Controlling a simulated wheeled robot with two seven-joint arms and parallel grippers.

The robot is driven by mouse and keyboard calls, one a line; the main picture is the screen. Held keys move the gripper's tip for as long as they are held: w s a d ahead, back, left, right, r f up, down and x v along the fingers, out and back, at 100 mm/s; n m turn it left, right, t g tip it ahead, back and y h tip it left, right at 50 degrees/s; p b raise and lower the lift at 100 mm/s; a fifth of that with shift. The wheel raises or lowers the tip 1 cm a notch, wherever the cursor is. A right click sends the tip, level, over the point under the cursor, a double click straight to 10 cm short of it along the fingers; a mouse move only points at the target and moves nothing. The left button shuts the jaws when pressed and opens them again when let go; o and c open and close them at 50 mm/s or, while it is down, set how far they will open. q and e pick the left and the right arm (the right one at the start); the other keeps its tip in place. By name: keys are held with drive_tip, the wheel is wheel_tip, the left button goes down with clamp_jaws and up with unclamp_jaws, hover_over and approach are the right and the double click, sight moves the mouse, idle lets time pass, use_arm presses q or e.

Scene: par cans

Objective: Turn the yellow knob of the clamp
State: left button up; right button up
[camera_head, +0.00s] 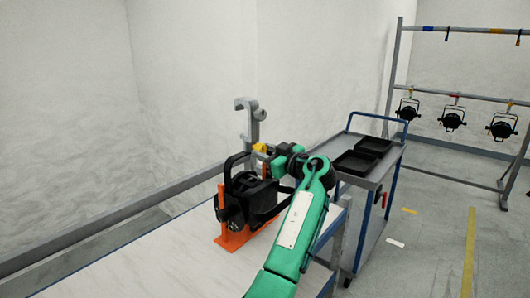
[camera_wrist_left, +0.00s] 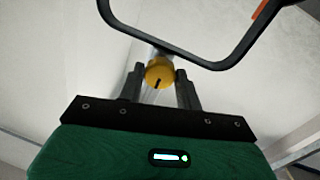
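The yellow knob (camera_head: 259,147) sits on the grey hook clamp (camera_head: 252,125), which stands upright above the black par can (camera_head: 250,198). In the left wrist view the knob (camera_wrist_left: 160,73) shows as a round yellow face with a dark slot, slightly tilted. My left gripper (camera_head: 268,151) is right at the knob, coming from the right. In the left wrist view my left fingers (camera_wrist_left: 160,82) stand on either side of the knob, very close to it. I cannot tell whether they press on it. My right gripper is not in view.
The par can's black yoke (camera_wrist_left: 215,60) passes close beyond my left fingers. An orange stand (camera_head: 232,236) holds the can on the white table (camera_head: 150,265). A cart with black trays (camera_head: 355,162) stands to the right; lamps (camera_head: 452,117) hang on a rack behind.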

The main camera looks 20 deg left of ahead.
use_arm(q)
drive_tip(key=c, duration=0.4)
drive_tip(key=shift+c, duration=0.2)
